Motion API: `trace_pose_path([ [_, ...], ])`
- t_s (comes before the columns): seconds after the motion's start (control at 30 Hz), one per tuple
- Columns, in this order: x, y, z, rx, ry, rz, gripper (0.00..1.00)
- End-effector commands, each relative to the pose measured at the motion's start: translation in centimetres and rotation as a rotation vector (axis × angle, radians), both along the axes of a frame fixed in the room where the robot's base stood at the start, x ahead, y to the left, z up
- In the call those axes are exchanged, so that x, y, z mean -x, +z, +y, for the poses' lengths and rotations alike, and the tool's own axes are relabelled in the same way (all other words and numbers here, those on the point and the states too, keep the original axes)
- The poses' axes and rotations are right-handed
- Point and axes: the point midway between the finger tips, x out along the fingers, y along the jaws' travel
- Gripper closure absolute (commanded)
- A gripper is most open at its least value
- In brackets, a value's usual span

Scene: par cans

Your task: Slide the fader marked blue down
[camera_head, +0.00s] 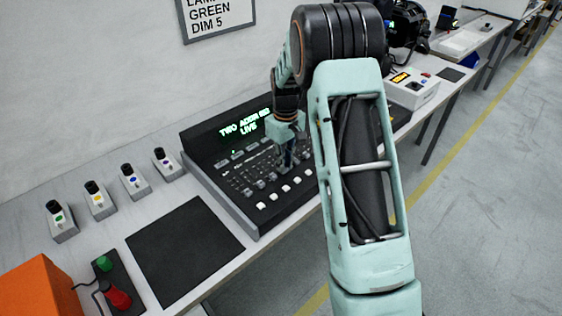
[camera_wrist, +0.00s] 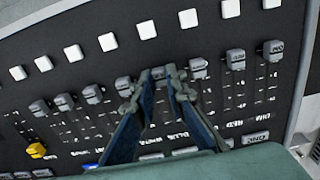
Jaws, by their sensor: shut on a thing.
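The black lighting console (camera_head: 225,190) stands on the bench with a row of grey fader caps near its white buttons. My gripper (camera_head: 286,166) reaches down onto the fader area from above. In the wrist view my gripper (camera_wrist: 165,78) is shut on a grey fader cap (camera_wrist: 158,73), mostly hidden between the fingertips. This cap sits about level with its neighbours, such as the cap on its left (camera_wrist: 125,86) and the cap on its right (camera_wrist: 198,68). Labels run beside the slots; the one by the held cap is partly covered and too small to read surely.
White buttons (camera_wrist: 147,29) line the console's near edge. A yellow cap (camera_wrist: 36,151) is at the lower left. The console screen (camera_head: 245,124) is lit green. A dark mat (camera_head: 184,248), several small switch boxes (camera_head: 98,199) and a red button (camera_head: 116,294) are to the left.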

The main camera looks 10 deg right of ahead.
Motion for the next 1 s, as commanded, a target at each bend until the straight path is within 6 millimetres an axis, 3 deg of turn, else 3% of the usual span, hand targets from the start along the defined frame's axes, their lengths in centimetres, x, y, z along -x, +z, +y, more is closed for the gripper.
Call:
trace_pose_path([
  [0.37,0.3,0.1,-0.2,0.002,-0.001,0.003,1.00],
  [0.4,0.3,0.1,-0.3,0.002,-0.001,0.003,0.84],
  [0.53,0.3,0.1,-0.2,0.002,-0.001,0.003,0.70],
  [0.83,0.2,0.2,-0.2,0.000,-0.001,0.001,0.70],
  [1.0,0.1,2.1,-0.2,0.000,-0.001,-0.001,0.70],
])
